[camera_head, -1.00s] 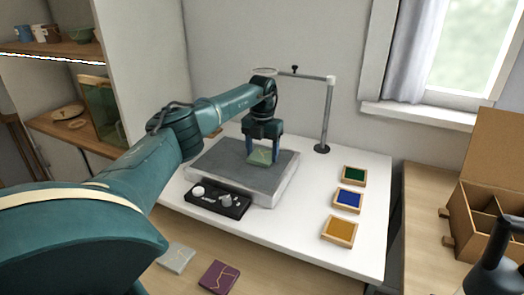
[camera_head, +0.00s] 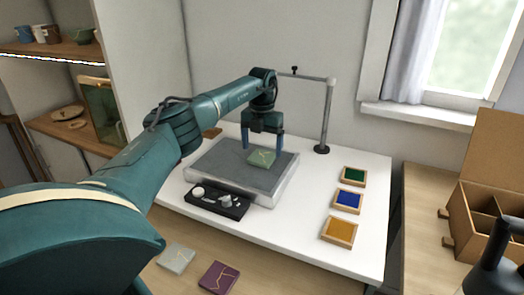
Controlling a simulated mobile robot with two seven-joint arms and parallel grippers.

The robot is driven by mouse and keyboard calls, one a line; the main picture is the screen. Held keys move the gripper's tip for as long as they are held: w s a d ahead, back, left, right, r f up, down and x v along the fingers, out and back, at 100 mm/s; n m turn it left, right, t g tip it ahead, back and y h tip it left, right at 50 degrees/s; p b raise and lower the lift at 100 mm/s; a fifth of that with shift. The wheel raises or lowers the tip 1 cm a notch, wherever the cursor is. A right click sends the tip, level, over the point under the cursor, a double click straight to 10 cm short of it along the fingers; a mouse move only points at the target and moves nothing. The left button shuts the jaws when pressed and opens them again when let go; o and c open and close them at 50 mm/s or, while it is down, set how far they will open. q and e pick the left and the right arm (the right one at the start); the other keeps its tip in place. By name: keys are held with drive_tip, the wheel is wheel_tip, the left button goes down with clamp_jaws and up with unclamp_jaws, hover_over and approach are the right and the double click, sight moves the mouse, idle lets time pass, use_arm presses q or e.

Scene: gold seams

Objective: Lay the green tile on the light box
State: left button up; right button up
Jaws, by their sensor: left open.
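The green tile (camera_head: 261,158) with pale gold seams lies flat on the dark top of the light box (camera_head: 215,164), toward its back right part. My left gripper (camera_head: 263,146) is above the tile with its fingers spread wide apart, one on each side of it. The fingers are open and the tile appears free of them. My right gripper is not clearly in view.
A black control panel (camera_head: 218,200) with knobs sits at the light box's front. Green (camera_head: 353,176), blue (camera_head: 347,200) and amber (camera_head: 339,231) framed squares line the right. Grey (camera_head: 177,258) and purple (camera_head: 219,277) tiles lie in front. A lamp post (camera_head: 329,115) stands behind.

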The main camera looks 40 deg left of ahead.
sight(262, 156)
use_arm(q)
wheel_tip(262, 156, up, 10)
drive_tip(key=shift+p, duration=0.3)
idle(0.3)
